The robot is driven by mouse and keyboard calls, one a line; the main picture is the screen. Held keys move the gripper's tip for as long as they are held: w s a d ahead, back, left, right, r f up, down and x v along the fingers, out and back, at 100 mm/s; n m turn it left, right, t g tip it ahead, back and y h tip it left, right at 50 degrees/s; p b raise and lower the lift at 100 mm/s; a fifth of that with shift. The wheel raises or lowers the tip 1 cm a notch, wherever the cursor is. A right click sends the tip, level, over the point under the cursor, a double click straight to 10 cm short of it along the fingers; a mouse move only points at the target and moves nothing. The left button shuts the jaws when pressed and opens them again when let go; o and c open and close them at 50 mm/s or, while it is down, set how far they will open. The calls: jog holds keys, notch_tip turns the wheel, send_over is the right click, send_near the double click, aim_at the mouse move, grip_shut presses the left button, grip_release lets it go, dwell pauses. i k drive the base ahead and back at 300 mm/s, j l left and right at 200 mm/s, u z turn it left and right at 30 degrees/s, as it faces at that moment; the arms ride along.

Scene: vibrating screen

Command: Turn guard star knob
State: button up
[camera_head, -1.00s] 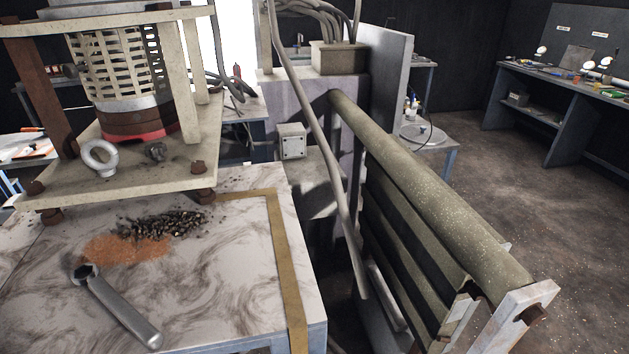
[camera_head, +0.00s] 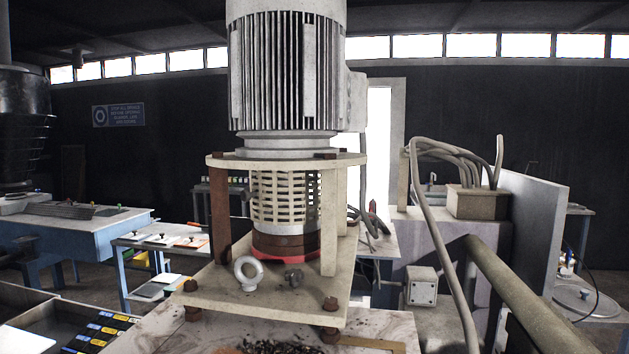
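The guard (camera_head: 284,198) is a pale slotted cylinder below a large ribbed motor (camera_head: 288,75). A brown and red ring (camera_head: 287,246) shows at the guard's foot. A pale ring-shaped eye bolt (camera_head: 247,274) stands left of the knob. The knob is too small to tell how it is seated. My gripper is not in view.
Posts (camera_head: 219,215) and rusty bolts (camera_head: 330,304) surround the guard. Dark debris (camera_head: 275,347) lies on the marbled top below. Blue tables (camera_head: 85,232) stand at left.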

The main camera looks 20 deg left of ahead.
aim_at(295, 276)
jog(key=l+u, duration=0.1)
jog(key=u, duration=0.6)
jog(key=l+u, duration=0.15)
jog(key=u, duration=0.2)
jog(key=k+j, duration=0.05)
